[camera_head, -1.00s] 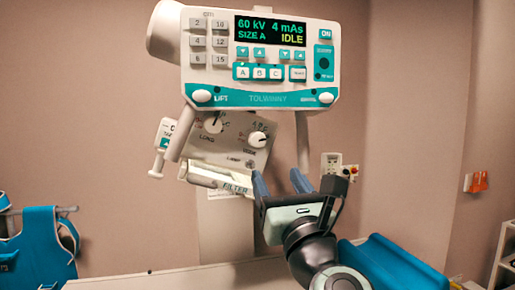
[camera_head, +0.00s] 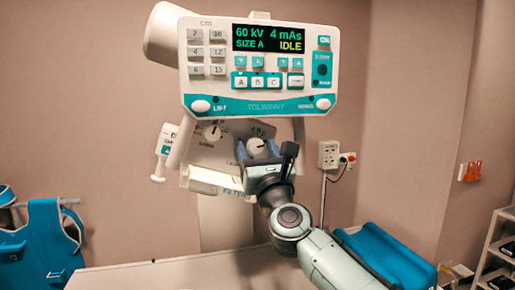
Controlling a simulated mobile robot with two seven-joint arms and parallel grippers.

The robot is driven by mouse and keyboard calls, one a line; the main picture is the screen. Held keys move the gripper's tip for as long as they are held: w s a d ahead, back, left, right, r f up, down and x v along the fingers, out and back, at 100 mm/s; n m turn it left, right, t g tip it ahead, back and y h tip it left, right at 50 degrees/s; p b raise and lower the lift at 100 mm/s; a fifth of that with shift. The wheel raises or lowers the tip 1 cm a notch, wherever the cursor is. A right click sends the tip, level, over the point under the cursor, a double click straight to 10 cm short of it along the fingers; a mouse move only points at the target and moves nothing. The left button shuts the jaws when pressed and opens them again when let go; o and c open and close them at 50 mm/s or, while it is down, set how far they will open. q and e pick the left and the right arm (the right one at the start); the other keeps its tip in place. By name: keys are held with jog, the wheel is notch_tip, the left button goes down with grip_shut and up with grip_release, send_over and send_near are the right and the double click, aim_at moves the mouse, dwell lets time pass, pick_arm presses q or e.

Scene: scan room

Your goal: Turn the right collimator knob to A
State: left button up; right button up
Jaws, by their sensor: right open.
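The right collimator knob (camera_head: 256,145) is a small white round knob on the sloped grey collimator panel below the control console. My right gripper (camera_head: 257,149) is open in front of it, with one blue finger on each side of the knob as I see it. I cannot tell whether the fingers touch it. The left collimator knob (camera_head: 212,132) is white and stands clear to the left. My left gripper is not in view.
The white and teal console (camera_head: 258,103) hangs just above the panel and reads SIZE A, IDLE. A white hand switch (camera_head: 164,152) hangs at the left. The filter rail (camera_head: 215,186) lies below. A wall socket box (camera_head: 329,154) is to the right.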

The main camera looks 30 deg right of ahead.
jog(key=c, duration=1)
jog(key=shift+c, duration=0.2)
